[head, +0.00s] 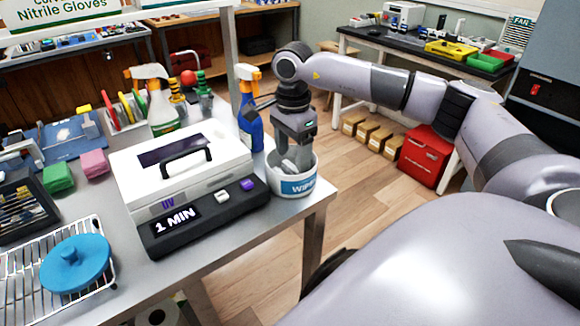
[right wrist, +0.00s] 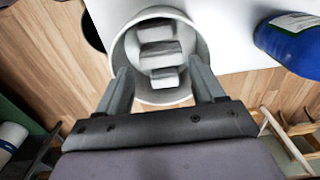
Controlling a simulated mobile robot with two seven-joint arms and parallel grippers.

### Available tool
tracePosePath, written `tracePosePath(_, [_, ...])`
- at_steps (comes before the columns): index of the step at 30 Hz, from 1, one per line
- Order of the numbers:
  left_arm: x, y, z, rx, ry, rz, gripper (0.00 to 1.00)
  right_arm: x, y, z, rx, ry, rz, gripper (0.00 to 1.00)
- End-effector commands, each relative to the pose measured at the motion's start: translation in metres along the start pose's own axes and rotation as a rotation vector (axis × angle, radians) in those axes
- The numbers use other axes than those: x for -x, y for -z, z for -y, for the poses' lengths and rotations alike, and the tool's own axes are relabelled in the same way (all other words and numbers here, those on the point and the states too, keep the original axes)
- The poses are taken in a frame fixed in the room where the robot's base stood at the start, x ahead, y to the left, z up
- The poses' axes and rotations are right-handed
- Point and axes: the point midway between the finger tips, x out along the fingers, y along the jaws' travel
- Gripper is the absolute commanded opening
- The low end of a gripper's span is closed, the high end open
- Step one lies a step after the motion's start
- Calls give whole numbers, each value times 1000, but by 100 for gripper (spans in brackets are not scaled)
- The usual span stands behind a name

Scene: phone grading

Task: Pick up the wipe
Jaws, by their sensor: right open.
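The wipes tub (head: 297,184), white with a blue band, stands at the table's right corner in the head view. Pale folded wipes (right wrist: 160,52) lie inside the round tub (right wrist: 203,45) in the right wrist view. My right gripper (head: 292,158) points down into the tub's mouth in the head view. In the right wrist view my right gripper (right wrist: 161,84) is open, its two fingers apart on either side of the near wipe, with nothing seen between them that is clearly held. The fingertips are partly hidden by the tub rim in the head view. My left gripper is not in view.
A blue spray bottle (head: 250,125) stands close behind the tub, left of my gripper. A white UV box (head: 185,190) with a black handle is left of it. Green and pink sponges (head: 94,163) and a wire rack (head: 30,255) lie farther left. Open floor is to the right.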

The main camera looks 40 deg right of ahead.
Motion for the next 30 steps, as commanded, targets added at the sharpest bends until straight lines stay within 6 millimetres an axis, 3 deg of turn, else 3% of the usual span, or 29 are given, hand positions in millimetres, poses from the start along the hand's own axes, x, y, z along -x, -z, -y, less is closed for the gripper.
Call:
tracePosePath(6, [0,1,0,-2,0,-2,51,-30,3,0,0,-2,-1,68])
tracePosePath(14, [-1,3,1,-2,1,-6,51,-34,2,1,0,0,0,68])
tracePosePath(15, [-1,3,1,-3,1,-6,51,-34,2,1,0,0,0,65])
tracePosePath(18, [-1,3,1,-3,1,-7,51,-34,2,1,0,0,0,33])
tracePosePath(30, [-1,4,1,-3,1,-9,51,-32,2,1,0,0,1,32])
